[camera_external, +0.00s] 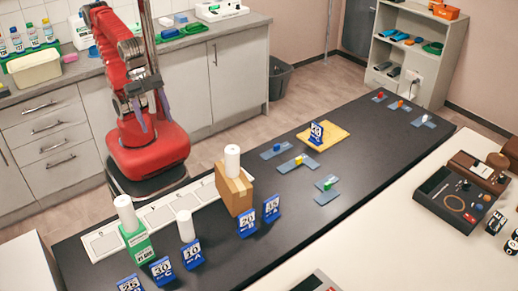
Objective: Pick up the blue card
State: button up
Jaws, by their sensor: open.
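Several blue cards with white number labels stand on the dark table; I cannot tell which one the task means. One blue card (316,133) stands on a yellow pad (336,139) toward the back. Two blue cards, one marked 20 (246,222) and one beside it (272,206), stand near a cardboard box. Three more, marked 10 (192,253), 30 (162,270) and apparently 25 (130,285), stand at the front left. My gripper (154,118) is open and empty, pointing down in front of my red base, left of the table and apart from every card.
A cardboard box (234,190) and a green-and-white box (136,244) carry white cylinders; another white cylinder (186,226) stands between them. Flat blue-grey plates with small items (277,151) lie farther back. The table's right middle is clear.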

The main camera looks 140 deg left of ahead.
jog(key=shift+o, duration=0.4)
jog(key=w+a+r+g, duration=0.1)
jog(key=w+r, duration=0.4)
jog(key=w, duration=0.5)
jog(key=g, duration=0.5)
send_over(246, 213)
notch_tip(246, 213, down, 11)
jog(key=shift+a+m, duration=0.15)
jog(key=shift+m, duration=0.15)
jog(key=shift+f, duration=4.3)
